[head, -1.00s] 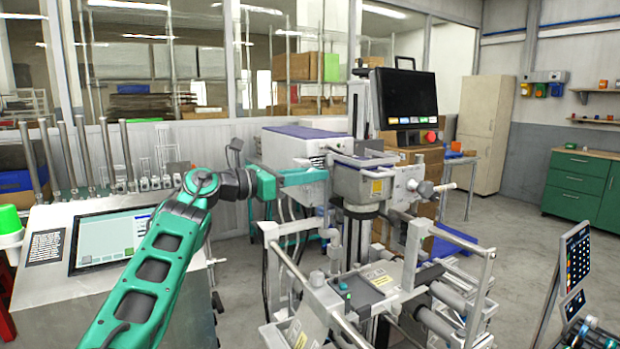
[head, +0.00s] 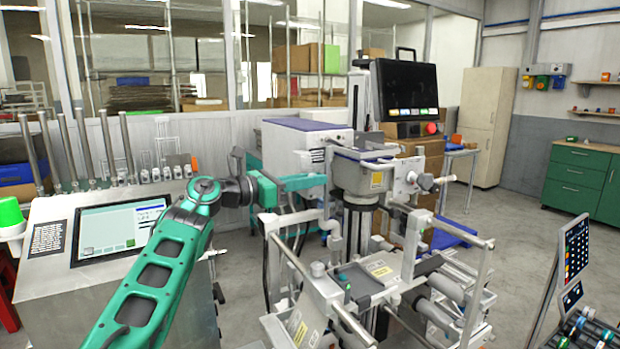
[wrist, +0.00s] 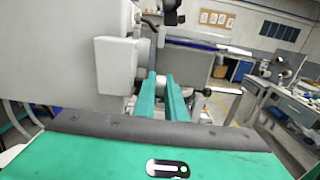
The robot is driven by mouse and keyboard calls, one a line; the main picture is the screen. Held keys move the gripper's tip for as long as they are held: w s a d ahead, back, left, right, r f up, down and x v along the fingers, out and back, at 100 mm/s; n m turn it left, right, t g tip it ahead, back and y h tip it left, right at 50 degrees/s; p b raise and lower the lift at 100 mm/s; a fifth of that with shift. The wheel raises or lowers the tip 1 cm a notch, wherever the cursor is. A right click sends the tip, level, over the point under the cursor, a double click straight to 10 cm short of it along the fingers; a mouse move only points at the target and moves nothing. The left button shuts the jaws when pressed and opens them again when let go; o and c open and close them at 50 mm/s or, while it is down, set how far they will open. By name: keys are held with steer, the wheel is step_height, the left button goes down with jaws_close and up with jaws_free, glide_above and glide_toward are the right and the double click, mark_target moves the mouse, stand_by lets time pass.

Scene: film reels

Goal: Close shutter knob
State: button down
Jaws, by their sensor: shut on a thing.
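My gripper (wrist: 161,88) shows in the wrist view as two green fingers reaching forward. They are shut on a small silvery knob (wrist: 161,80) that shows between the fingertips. In the head view my green arm rises from the lower left, and my gripper (head: 318,181) points right, at the left side of the machine's grey head block (head: 362,178). The knob at the fingertips is too small to make out in the head view.
A pale housing (wrist: 116,66) stands close on the left in the wrist view. In the head view a monitor (head: 404,90) is above the head block, and a metal frame with rollers (head: 440,285) is below it. A console (head: 120,235) stands left. Open floor lies at right.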

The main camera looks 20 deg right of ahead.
steer(key=c, duration=2.1)
jaws_free()
steer(key=shift+w+f, duration=0.15)
steer(key=shift+f, duration=0.05)
steer(key=shift+a, duration=0.1)
steer(key=shift+a+r, duration=0.1)
steer(key=shift+a, duration=0.2)
steer(key=a, duration=0.3)
steer(key=s+a, duration=0.1)
steer(key=a, duration=0.2)
steer(key=s+a, duration=0.1)
steer(key=a, duration=0.3)
